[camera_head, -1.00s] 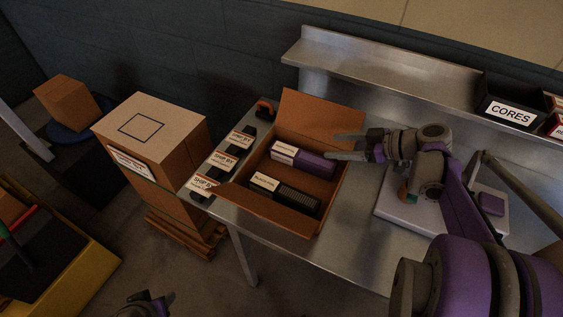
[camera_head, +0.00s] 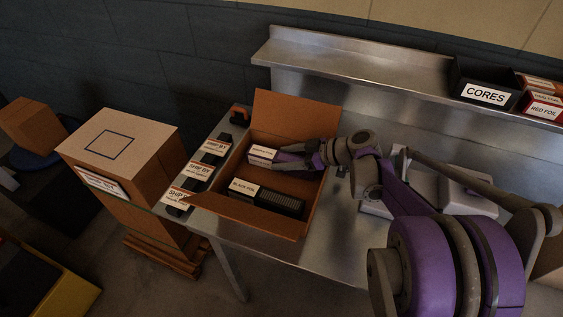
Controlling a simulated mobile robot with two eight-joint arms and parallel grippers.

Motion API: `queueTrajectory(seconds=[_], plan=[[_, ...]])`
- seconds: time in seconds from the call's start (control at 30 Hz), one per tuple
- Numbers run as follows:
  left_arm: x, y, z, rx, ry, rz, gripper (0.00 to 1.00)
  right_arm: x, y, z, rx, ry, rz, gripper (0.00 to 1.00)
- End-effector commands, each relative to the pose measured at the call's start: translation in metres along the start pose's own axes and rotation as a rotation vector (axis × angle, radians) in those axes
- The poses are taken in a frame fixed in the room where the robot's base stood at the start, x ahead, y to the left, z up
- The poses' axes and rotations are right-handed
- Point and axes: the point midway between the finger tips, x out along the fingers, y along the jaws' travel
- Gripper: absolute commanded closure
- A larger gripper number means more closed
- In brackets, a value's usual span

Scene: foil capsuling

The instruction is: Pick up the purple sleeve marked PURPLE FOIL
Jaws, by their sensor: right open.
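The purple sleeve (camera_head: 262,154) lies in the upper part of the open cardboard box (camera_head: 272,224); its white label end shows, and much of its purple body is hidden behind my gripper. My right gripper (camera_head: 282,158) is open, reaching into the box from the right with its fingers at the sleeve. I cannot tell whether they touch it. A black sleeve marked BLACK FOIL (camera_head: 268,197) lies in the same box, nearer the front. My left gripper is not in view.
The metal table (camera_head: 336,242) holds the box and several SHIP BY cards (camera_head: 198,172) at its left end. A black CORES bin (camera_head: 484,95) and RED FOIL box (camera_head: 542,107) sit on the back shelf. A closed carton (camera_head: 120,145) stands left of the table.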

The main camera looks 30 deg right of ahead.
Motion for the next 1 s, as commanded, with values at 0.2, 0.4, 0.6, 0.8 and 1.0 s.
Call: queueTrajectory(seconds=[0.2, 0.4, 0.6, 0.8, 1.0], plan=[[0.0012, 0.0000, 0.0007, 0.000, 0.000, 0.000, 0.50, 0.0133, -0.0002, -0.0001, 0.000, 0.000, 0.000, 0.29], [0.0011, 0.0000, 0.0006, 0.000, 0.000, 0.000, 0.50, 0.0128, 0.0000, -0.0001, 0.001, 0.000, 0.001, 0.38], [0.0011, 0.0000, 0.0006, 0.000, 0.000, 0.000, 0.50, 0.0126, 0.0000, -0.0001, 0.001, 0.000, 0.001, 0.74], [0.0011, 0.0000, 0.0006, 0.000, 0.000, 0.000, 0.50, 0.0125, 0.0000, -0.0001, 0.001, 0.000, 0.001, 1.00], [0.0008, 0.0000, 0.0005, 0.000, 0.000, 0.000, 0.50, 0.0118, 0.0001, -0.0014, 0.001, 0.000, 0.001, 1.00]])
